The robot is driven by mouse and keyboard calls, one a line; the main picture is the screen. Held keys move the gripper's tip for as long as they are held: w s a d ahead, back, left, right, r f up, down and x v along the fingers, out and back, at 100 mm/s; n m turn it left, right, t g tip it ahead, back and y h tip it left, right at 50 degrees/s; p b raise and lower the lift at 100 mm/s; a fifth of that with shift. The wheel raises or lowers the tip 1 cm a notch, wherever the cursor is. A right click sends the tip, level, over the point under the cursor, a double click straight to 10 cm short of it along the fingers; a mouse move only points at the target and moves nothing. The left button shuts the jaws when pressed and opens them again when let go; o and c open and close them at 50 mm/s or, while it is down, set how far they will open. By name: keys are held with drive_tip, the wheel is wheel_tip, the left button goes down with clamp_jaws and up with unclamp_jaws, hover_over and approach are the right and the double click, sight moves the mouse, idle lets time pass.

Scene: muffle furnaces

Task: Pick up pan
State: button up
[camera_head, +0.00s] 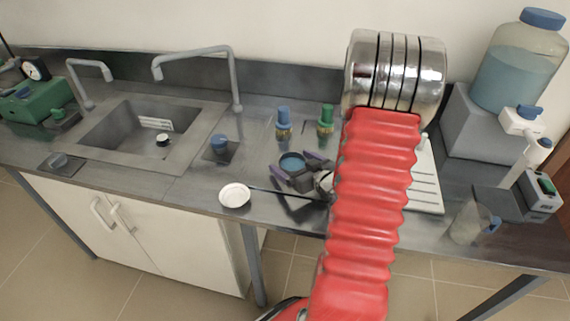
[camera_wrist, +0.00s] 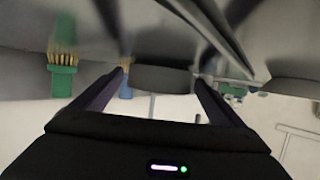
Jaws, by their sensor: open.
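A small dark round pan (camera_head: 291,161) with a bluish inside stands on the grey counter. My gripper (camera_head: 297,171) is low over the counter, its purple-tinted fingers open on either side of the pan. In the wrist view, the dark side of the pan (camera_wrist: 163,78) shows between the two fingertips (camera_wrist: 160,84), with gaps beside it. I cannot tell whether either finger touches it. My red arm hides part of the counter to the right.
A white round dish (camera_head: 234,195) sits near the front edge, with a thin dark strip beside it. A blue brush (camera_head: 283,122) and a green brush (camera_head: 325,120) stand behind the pan. The sink (camera_head: 150,135) is left; a water container (camera_head: 520,65) is right.

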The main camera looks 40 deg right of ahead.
sight(292, 167)
drive_tip(key=shift+w+d+f, duration=0.1)
drive_tip(key=shift+w+d, duration=0.1)
drive_tip(key=shift+w, duration=0.05)
drive_tip(key=shift+a, duration=0.1)
drive_tip(key=shift+c, duration=0.4)
drive_tip(key=c, duration=1.8)
drive_tip(key=shift+c, duration=0.2)
wheel_tip(292, 167, up, 10)
